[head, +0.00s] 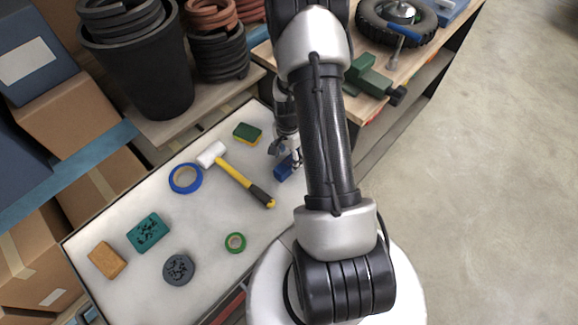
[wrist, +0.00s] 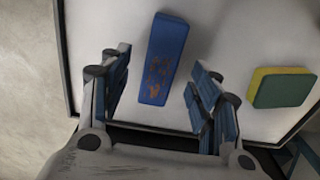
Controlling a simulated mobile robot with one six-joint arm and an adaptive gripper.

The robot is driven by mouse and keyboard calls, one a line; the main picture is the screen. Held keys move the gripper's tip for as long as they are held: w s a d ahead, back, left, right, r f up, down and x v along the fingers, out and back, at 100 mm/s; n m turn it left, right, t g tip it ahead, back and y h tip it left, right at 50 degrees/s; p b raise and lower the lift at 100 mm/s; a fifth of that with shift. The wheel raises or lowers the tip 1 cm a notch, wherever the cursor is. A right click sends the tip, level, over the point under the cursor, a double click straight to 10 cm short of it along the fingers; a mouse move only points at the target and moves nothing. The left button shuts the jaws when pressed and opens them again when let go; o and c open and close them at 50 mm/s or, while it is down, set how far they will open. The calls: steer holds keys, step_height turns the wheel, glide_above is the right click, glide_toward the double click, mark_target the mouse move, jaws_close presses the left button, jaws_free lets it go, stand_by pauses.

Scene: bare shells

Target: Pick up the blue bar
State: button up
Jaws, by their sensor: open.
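The blue bar (wrist: 164,58) lies on the white tabletop (wrist: 225,35) in the wrist view, with worn orange-brown marks on its face. Its near end points between the fingers of my gripper (wrist: 160,96), which are apart with nothing between their tips but the view of the bar. In the head view the blue bar (head: 284,168) is partly hidden beside my arm. My gripper (head: 284,150) is just above and next to it there, also partly hidden. I cannot tell the exact height of the fingers over the bar.
A green and yellow sponge (wrist: 283,87) lies right of the bar. A mallet (head: 235,172), blue tape roll (head: 174,186), green tape roll (head: 228,243), teal block (head: 147,233), grey disc (head: 179,269) and brown block (head: 107,260) lie on the same table. A dark edge borders it.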

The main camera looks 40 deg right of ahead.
mark_target(289, 161)
steer(key=f+b, duration=0.1)
steer(key=f, duration=0.3)
steer(key=shift+w+d+f+b, duration=0.1)
steer(key=shift+d+f+b, duration=0.1)
steer(key=shift+f+b, duration=0.15)
steer(key=shift+r, duration=0.1)
steer(key=shift+c, duration=0.4)
jaws_close()
